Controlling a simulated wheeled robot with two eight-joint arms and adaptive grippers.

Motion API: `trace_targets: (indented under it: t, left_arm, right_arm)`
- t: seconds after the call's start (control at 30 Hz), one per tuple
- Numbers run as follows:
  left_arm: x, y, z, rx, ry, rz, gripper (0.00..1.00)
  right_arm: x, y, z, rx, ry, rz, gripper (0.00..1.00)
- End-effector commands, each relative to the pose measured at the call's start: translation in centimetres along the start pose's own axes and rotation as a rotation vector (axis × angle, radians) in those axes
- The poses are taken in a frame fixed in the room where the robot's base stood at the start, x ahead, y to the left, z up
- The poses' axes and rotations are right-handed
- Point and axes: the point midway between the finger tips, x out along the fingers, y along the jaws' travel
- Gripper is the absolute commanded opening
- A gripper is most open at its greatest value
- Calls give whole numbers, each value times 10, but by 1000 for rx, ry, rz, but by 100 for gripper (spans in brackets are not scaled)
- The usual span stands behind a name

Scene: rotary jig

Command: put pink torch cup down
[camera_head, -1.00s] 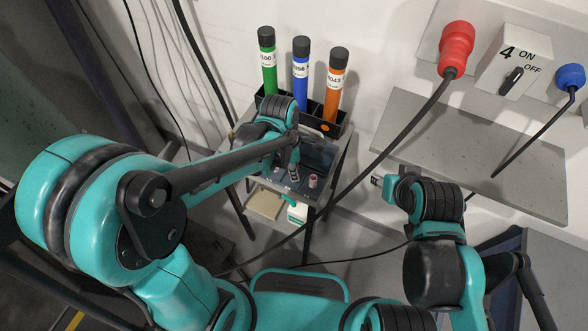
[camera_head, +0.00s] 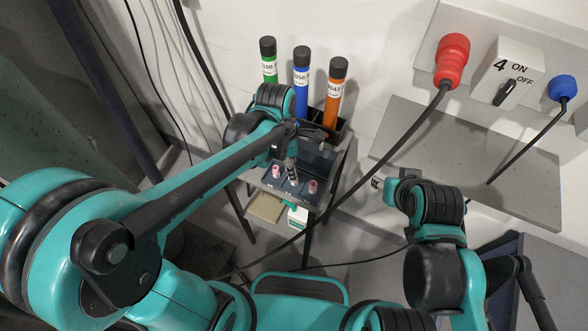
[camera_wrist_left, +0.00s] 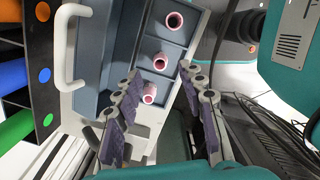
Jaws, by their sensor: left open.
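Three pink torch cups stand in a row in the compartments of a blue-grey tray (camera_wrist_left: 122,50) on a small cart. In the left wrist view they are an upper cup (camera_wrist_left: 174,20), a middle cup (camera_wrist_left: 160,60) and a lower cup (camera_wrist_left: 149,93), open ends facing the camera. In the head view they show at the tray's front (camera_head: 276,171), (camera_head: 313,187). My left gripper (camera_wrist_left: 160,82) is open over the tray, with the lower cup between its finger lines and no cup visibly gripped. My right gripper (camera_head: 377,182) is to the right, away from the tray; its jaws are too small to read.
Green, blue (camera_head: 301,72) and orange (camera_head: 334,98) tubes stand in a black rack behind the tray. A white handle (camera_wrist_left: 66,50) edges the tray. A black cable from the red plug (camera_head: 452,60) passes right of the cart. A grey shelf (camera_head: 500,160) is at the right.

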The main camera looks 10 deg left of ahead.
Motion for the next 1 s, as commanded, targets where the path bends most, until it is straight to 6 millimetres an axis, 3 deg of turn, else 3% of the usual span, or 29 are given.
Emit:
trace_targets:
  t: [0.03,0.2,0.47,0.57,0.73,1.0]
  left_arm:
    - [-15,0,0,-1,0,0,40]
    - [-45,0,0,-1,0,0,40]
    - [-65,-2,-6,73,-4,27,40]
    - [-73,-6,-21,251,-3,90,40]
    - [-91,-18,-56,740,68,259,40]
    - [-103,-36,-103,1464,365,430,40]
  right_arm:
    - [-6,0,-4,0,0,0,40]
    - [-13,0,-9,0,0,0,40]
    - [-15,0,-11,0,0,0,40]
    - [-15,0,-11,0,0,0,40]
    - [-15,0,-11,0,0,0,40]
    - [-15,0,-11,0,0,0,40]
